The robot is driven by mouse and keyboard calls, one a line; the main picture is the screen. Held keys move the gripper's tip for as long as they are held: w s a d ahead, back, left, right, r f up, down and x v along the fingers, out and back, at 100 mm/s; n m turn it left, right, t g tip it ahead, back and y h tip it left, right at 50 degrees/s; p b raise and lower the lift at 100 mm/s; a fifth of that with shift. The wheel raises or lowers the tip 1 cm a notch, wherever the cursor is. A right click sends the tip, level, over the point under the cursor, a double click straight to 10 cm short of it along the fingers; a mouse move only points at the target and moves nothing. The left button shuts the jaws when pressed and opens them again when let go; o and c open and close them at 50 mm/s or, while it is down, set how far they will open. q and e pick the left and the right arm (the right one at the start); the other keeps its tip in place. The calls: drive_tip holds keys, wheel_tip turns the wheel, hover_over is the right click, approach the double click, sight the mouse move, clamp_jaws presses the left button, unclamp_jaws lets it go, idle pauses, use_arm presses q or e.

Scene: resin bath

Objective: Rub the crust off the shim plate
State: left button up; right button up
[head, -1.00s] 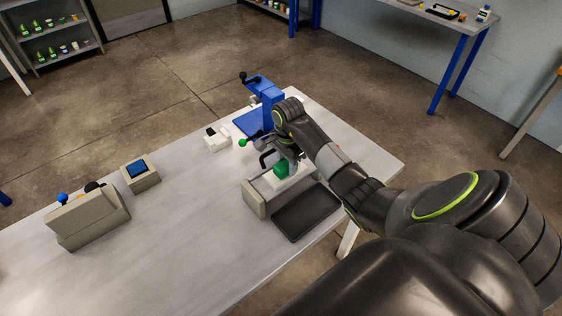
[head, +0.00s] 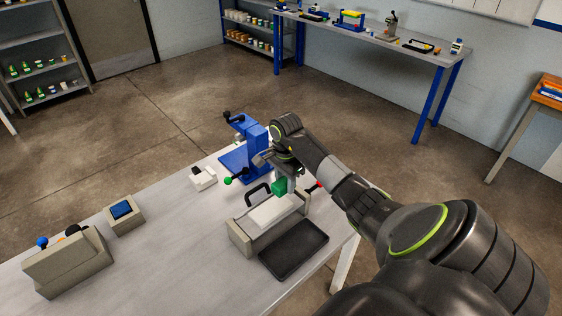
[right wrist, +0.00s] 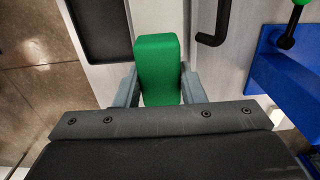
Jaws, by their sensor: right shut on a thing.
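My right gripper (head: 286,184) is shut on a green block (head: 280,187), which hangs over the back right part of a beige trough (head: 240,236). In the right wrist view, the block (right wrist: 158,70) sits between the two grey fingers. A pale flat slab (head: 272,212) lies along the trough's top; I cannot tell whether it is the shim plate, and no crust can be made out. I cannot tell whether the block touches the slab. My left gripper is not in view.
A black tray (head: 293,248) lies in front of the trough, and a black handle (head: 257,192) rises behind it. A blue press (head: 256,139) and white device (head: 202,178) stand further back. Beige boxes (head: 123,214) stand left. The table between is clear.

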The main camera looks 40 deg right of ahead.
drive_tip(key=shift+d+r, duration=0.2)
drive_tip(key=shift+r, duration=0.65)
drive_tip(key=shift+w+d+r+p, duration=0.15)
drive_tip(key=shift+r+p, duration=0.25)
drive_tip(key=shift+r, duration=0.2)
drive_tip(key=shift+a+r, duration=0.25)
drive_tip(key=shift+r, duration=0.05)
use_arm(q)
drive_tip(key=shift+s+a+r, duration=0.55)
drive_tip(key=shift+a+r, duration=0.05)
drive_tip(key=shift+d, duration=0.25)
use_arm(e)
drive_tip(key=shift+d+f, duration=0.1)
drive_tip(key=shift+d, duration=0.05)
